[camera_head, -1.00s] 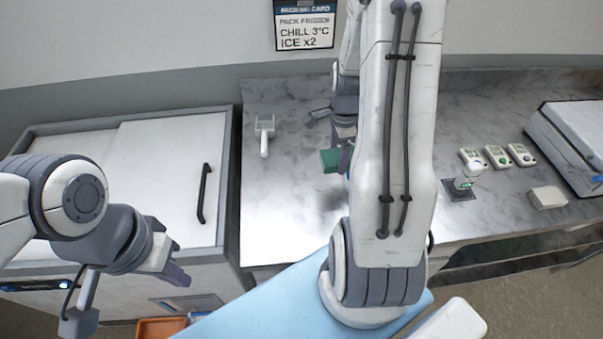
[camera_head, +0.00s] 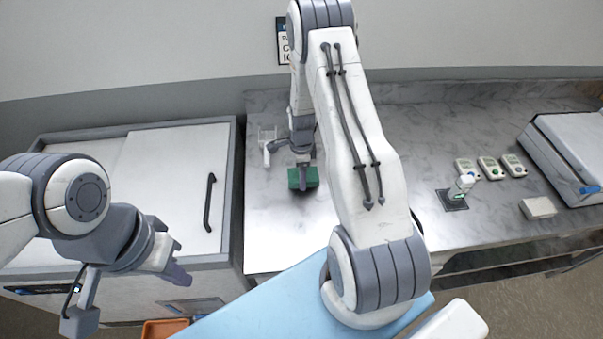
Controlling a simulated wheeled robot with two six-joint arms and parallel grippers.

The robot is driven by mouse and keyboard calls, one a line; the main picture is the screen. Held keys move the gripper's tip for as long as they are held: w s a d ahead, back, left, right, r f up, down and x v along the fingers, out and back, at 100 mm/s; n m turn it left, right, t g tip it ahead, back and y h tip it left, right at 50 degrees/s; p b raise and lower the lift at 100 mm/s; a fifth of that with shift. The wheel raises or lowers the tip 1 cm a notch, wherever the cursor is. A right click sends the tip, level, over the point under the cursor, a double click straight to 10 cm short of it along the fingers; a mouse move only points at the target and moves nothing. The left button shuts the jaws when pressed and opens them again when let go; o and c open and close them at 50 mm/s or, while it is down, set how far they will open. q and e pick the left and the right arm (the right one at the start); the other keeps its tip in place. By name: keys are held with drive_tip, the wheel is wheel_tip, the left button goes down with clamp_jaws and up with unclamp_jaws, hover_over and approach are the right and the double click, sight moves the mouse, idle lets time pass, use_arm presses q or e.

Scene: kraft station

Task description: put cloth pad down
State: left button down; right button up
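The cloth pad appears to be the green block-like pad (camera_head: 297,179) over the left part of the marble counter. My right gripper (camera_head: 303,180) points down at it, with a dark finger across its front. The gripper appears shut on the pad, though the far finger is hidden. I cannot tell whether the pad touches the counter. My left gripper (camera_head: 180,268) hangs empty in front of the white sliding-lid cabinet, away from the pad; its finger gap is unclear.
A white forked tool (camera_head: 268,147) lies close behind and left of the pad. The white cabinet (camera_head: 165,180) adjoins the counter (camera_head: 270,235) on the left. Several small handheld devices (camera_head: 489,168), a small bottle (camera_head: 462,186) and a white block (camera_head: 538,208) stand right. The counter before the pad is clear.

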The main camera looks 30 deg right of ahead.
drive_tip(key=shift+f, duration=0.7)
